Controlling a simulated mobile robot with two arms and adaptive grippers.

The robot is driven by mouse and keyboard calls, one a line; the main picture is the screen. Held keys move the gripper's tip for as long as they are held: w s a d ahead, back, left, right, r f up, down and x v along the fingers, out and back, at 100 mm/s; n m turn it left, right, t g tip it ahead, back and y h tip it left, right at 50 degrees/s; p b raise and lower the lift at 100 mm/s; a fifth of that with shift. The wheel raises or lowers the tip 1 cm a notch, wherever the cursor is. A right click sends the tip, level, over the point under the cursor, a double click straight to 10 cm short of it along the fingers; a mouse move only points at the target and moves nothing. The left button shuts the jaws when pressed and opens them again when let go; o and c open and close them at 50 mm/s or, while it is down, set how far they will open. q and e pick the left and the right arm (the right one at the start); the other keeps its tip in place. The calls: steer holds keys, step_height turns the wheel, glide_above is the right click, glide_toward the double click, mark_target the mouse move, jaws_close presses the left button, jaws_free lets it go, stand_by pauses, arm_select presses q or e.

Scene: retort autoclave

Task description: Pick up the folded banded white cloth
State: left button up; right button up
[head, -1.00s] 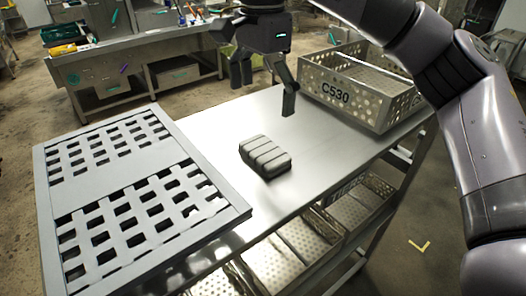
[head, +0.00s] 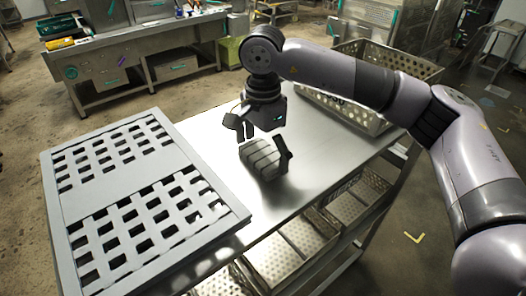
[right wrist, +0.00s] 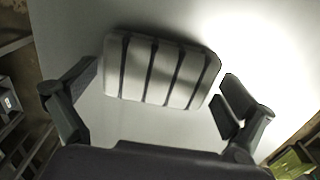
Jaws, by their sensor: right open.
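The folded white cloth (head: 262,160) with dark bands lies on the steel table top (head: 318,165) in the head view. In the right wrist view the cloth (right wrist: 160,72) lies between the spread fingers, nearer the far side of the gap. My right gripper (head: 262,143) is open over the cloth in the head view, one finger on each side of it. In the right wrist view the right gripper (right wrist: 158,98) shows gaps between its fingers and the cloth's ends. Part of the cloth's far side is hidden by the gripper in the head view. My left gripper is not in view.
A grey slotted rack panel (head: 85,196) lies left of the cloth on the table. A perforated metal basket (head: 420,72) stands at the back right, partly hidden by my right arm. More perforated trays (head: 290,240) sit on the shelf below. The table between cloth and basket is clear.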

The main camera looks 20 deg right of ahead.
mark_target(262, 152)
steer(key=c, duration=0.8)
steer(key=shift+o, duration=0.2)
steer(key=shift+r+b, duration=0.3)
steer(key=shift+r, duration=0.15)
step_height(262, 152, up, 7)
steer(key=shift+w+a+f+b, duration=0.1)
steer(key=shift+b, duration=1.15)
step_height(262, 152, up, 12)
steer(key=shift+p, duration=0.45)
